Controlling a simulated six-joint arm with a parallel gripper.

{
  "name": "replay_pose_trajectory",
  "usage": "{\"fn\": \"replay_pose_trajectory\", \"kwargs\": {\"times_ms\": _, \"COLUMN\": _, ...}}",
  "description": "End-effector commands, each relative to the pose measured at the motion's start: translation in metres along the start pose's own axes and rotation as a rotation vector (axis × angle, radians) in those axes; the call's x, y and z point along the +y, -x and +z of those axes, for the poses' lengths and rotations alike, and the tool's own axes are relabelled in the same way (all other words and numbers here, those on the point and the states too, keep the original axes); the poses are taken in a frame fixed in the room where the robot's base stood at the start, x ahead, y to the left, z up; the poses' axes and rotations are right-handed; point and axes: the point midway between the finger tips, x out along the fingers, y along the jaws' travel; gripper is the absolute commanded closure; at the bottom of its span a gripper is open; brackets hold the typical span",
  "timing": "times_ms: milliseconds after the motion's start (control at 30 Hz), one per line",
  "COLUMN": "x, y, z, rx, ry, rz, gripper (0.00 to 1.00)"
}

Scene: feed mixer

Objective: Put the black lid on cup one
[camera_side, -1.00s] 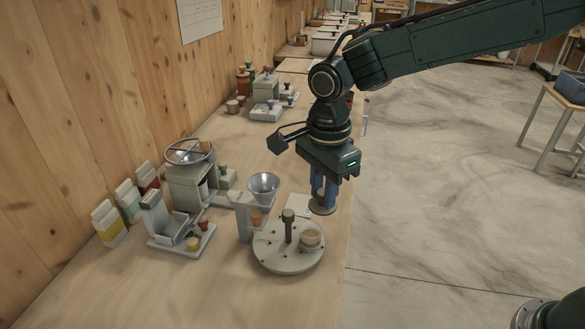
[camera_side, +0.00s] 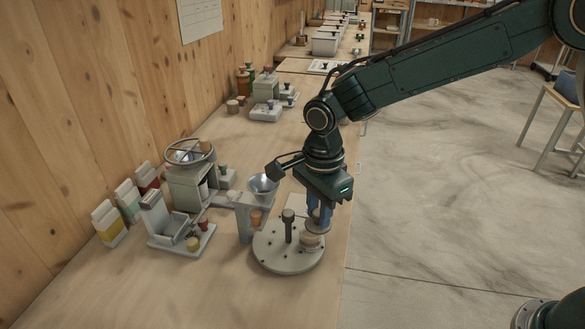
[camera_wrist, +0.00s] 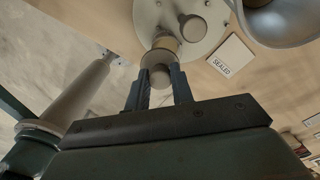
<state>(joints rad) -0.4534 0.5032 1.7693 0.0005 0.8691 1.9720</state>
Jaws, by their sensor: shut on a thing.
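My gripper (camera_side: 319,213) is shut on the knob of a round lid (camera_side: 317,227), which looks grey-brown rather than black. The lid is level and sits right over a pale cup (camera_side: 311,241) on the round turntable (camera_side: 283,262). I cannot tell whether the lid touches the rim. In the wrist view my gripper (camera_wrist: 162,76) has the knob between its two dark fingers. The cup (camera_wrist: 166,43) shows just beyond it, partly hidden by the lid. I see no number on the cup.
A dark post (camera_side: 288,228) stands at the turntable's centre, left of the cup. A metal funnel (camera_side: 262,185) on a stand is close behind to the left. A card marked SEALED (camera_wrist: 222,65) lies beside the turntable. The bench front is clear.

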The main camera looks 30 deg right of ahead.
Motion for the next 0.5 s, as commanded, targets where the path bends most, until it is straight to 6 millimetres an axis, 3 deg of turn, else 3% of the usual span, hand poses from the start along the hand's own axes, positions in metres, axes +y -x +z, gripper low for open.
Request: {"fn": "replay_pose_trajectory", "kwargs": {"times_ms": 500, "x": -0.01, "y": -0.009, "z": 0.009, "rx": 0.0, "ry": 0.0, "rz": 0.0, "gripper": 0.99}}
